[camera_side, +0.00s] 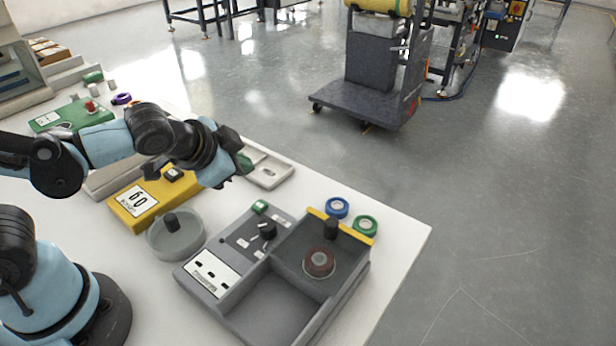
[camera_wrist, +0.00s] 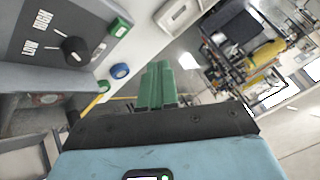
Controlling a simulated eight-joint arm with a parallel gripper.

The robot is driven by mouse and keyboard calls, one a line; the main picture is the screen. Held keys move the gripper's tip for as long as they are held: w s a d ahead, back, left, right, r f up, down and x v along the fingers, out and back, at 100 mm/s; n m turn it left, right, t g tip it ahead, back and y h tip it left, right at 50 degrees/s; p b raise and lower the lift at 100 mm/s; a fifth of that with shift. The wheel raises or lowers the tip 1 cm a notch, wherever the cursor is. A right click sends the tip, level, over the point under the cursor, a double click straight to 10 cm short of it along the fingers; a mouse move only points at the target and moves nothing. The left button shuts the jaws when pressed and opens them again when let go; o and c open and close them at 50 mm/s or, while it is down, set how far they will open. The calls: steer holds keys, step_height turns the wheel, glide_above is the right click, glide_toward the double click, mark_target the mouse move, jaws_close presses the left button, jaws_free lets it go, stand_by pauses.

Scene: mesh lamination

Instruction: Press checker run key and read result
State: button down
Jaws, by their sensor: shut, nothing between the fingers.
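The grey checker box (camera_side: 222,256) stands near the table's front edge. Its sloped panel has a black knob (camera_side: 267,230), a white label and a small green key (camera_side: 260,206) at the upper corner. In the wrist view the knob (camera_wrist: 75,49) sits beside LOW and HIGH labels, and the green key (camera_wrist: 119,27) is at the panel's corner. My gripper (camera_side: 244,163) is above and behind the box, apart from the key. Its green fingers (camera_wrist: 158,85) are together and empty. A round clear dish with a dark red disc (camera_side: 319,262) sits in the box's rear compartment.
A yellow unit (camera_side: 136,207) reading 60 and a clear dish with a black knob (camera_side: 176,244) stand left of the box. Blue (camera_side: 337,207) and green (camera_side: 366,225) rings lie behind it. A pale tray (camera_side: 270,174) lies under my gripper. The right table edge is close.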

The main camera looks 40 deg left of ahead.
steer(key=s+a+r+n+g, duration=0.1)
steer(key=s+a+r+n, duration=0.1)
steer(key=s+a+n, duration=0.2)
steer(key=shift+a+r+n+g+h, duration=0.3)
steer(key=shift+a+r+n+h, duration=0.1)
steer(key=shift+n, duration=0.6)
step_height(320, 180, up, 4)
steer(key=m+g, duration=0.7)
steer(key=m, duration=1.1)
glide_above(259, 205)
steer(key=shift+r, duration=0.15)
step_height(259, 205, down, 14)
